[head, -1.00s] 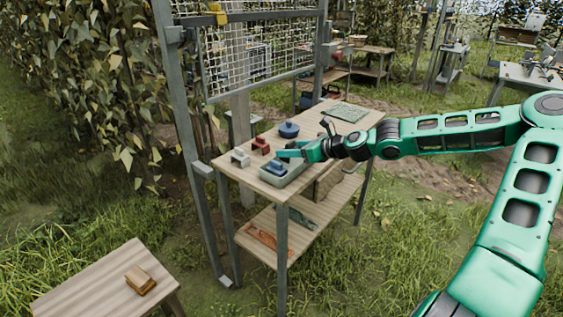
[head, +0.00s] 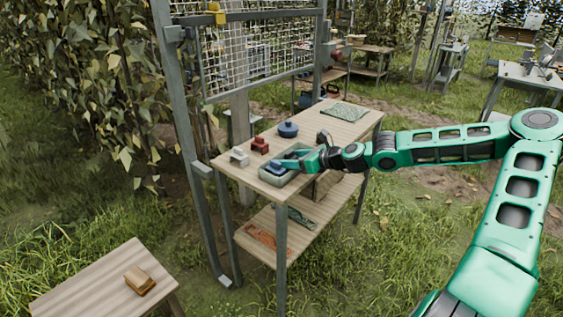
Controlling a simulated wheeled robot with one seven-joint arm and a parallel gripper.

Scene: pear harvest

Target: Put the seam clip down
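My gripper (head: 282,164) reaches in from the right, low over a shallow grey-green tray (head: 291,179) on the wooden workbench. A small blue piece (head: 274,169) is in the tray right at my fingertips. I cannot tell whether my fingers grip it or only touch it. A red clip-shaped block (head: 260,145) and a pale grey one (head: 239,157) stand on the bench left of the tray. I cannot tell for sure which piece is the seam clip. My fingers are too small in view to show whether they are open or shut.
A blue lidded pot (head: 288,129) stands behind the tray, and a green mat (head: 344,112) lies at the bench's far end. The workbench (head: 229,172) has a bare front left corner. A metal frame with netting (head: 255,50) rises along its left side. A small wooden table (head: 85,290) holds a brown block (head: 139,281).

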